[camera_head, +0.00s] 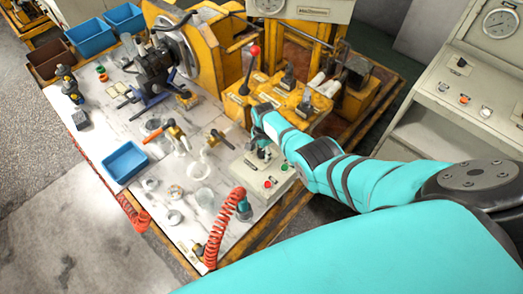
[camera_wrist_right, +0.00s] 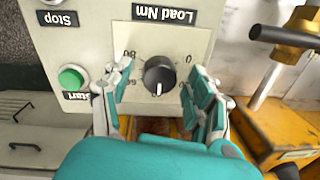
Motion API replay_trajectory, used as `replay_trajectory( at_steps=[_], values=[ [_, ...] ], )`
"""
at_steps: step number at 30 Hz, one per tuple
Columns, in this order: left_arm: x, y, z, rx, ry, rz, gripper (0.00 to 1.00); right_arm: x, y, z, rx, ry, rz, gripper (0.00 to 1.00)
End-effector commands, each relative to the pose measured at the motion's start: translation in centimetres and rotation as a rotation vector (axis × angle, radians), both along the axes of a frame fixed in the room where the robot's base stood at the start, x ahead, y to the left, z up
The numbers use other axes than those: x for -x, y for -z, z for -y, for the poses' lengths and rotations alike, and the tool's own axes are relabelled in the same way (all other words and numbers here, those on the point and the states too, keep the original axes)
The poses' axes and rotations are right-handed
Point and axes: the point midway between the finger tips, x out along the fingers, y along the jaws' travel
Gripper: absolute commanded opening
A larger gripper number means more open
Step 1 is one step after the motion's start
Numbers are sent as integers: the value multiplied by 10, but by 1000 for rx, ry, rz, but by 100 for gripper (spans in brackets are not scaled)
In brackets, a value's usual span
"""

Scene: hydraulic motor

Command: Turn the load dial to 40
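The load dial is a round black knob (camera_wrist_right: 159,76) on a cream control box (camera_wrist_right: 110,20) in the right wrist view, under an upside-down "Load Nm" label. Its white pointer mark points toward the bottom of that picture. Some scale numbers show around it, partly hidden by my fingers. My right gripper (camera_wrist_right: 158,80) is open, with one teal finger on each side of the knob and visible gaps between. In the head view my right gripper (camera_head: 264,152) is over the control box (camera_head: 265,176) at the table's right edge; the knob is hard to make out there. My left gripper is not in view.
A green Start button (camera_wrist_right: 72,77) sits close beside my left-hand finger in the wrist view. A red coiled hose (camera_head: 220,228) is near the box. Yellow machinery (camera_head: 285,95) stands behind. A blue tray (camera_head: 125,161) and small parts lie on the white tabletop.

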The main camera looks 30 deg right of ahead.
Motion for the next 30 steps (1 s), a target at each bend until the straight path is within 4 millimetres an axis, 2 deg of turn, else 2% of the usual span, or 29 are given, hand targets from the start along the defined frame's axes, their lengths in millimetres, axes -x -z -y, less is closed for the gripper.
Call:
replay_trajectory(
  at_steps=[8, 13, 24, 30],
  values=[
    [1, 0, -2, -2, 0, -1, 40, 0, -3, 0, 0, 0, 0, 58],
    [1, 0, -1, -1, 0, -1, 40, 1, -17, 0, 0, -1, 1, 58],
    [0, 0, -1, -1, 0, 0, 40, 4, -84, 1, -1, 0, 4, 58],
    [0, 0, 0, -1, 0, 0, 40, 6, -112, 1, 0, 0, 1, 58]
  ],
)
